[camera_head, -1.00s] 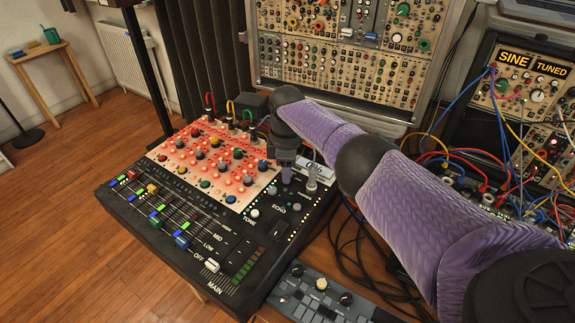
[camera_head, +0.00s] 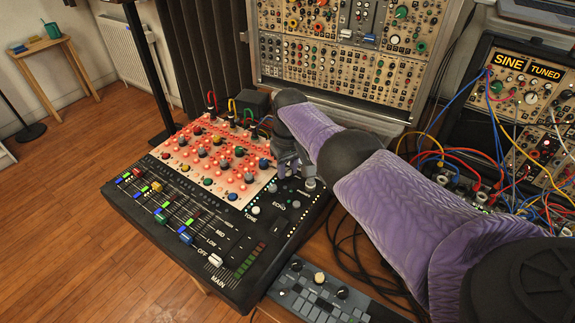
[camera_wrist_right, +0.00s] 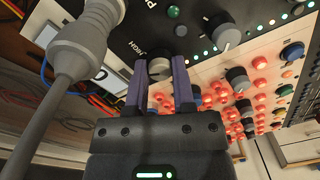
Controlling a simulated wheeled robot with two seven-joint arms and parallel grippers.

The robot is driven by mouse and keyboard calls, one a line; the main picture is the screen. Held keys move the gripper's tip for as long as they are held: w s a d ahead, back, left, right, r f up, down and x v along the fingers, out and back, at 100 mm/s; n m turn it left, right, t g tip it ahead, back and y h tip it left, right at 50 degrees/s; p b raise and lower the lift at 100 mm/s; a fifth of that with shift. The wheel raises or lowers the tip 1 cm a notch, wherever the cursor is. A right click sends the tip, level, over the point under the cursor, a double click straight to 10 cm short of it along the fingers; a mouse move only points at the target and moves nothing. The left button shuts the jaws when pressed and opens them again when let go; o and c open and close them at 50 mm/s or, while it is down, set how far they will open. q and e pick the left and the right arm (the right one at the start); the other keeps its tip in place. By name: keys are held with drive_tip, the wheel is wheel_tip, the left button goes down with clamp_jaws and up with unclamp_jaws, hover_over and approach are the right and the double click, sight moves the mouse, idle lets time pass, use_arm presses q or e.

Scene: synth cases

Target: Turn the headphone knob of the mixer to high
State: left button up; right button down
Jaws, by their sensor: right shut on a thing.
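The mixer (camera_head: 276,236) is a black desk with sliders, a red-lit knob panel and a dark section at its right. My right gripper (camera_head: 286,172) reaches down to that dark section and hides the knob there from the head view. In the right wrist view my gripper (camera_wrist_right: 159,68) has its two purple fingers closed on the sides of a small dark knob (camera_wrist_right: 158,48), likely the headphone knob. The word HIGH is printed beside it. The knob's pointer cannot be made out. My left gripper is out of view.
A grey plug-like piece (camera_head: 310,184) stands close to the right of my gripper, also large in the right wrist view (camera_wrist_right: 85,35). A modular synth case (camera_head: 355,60) stands behind. Cables (camera_head: 440,160) crowd the right; a small grey device (camera_head: 325,292) lies in front.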

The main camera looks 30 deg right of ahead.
sight(289, 170)
drive_tip(key=m, duration=0.3)
drive_tip(key=shift+w+r+m, duration=0.1)
drive_tip(key=shift+m, duration=0.2)
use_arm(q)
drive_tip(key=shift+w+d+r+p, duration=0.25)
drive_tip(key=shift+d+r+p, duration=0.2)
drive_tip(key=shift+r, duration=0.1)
use_arm(e)
drive_tip(key=shift+m, duration=1.6)
drive_tip(key=c, duration=0.6)
unclamp_jaws()
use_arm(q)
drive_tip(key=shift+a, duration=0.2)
use_arm(e)
drive_tip(key=shift+o, duration=0.8)
use_arm(q)
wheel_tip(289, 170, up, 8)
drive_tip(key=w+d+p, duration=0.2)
drive_tip(key=p, duration=0.5)
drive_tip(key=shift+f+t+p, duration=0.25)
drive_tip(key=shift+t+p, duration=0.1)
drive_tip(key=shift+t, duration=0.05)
use_arm(e)
wheel_tip(289, 170, up, 10)
drive_tip(key=shift+d, duration=0.2)
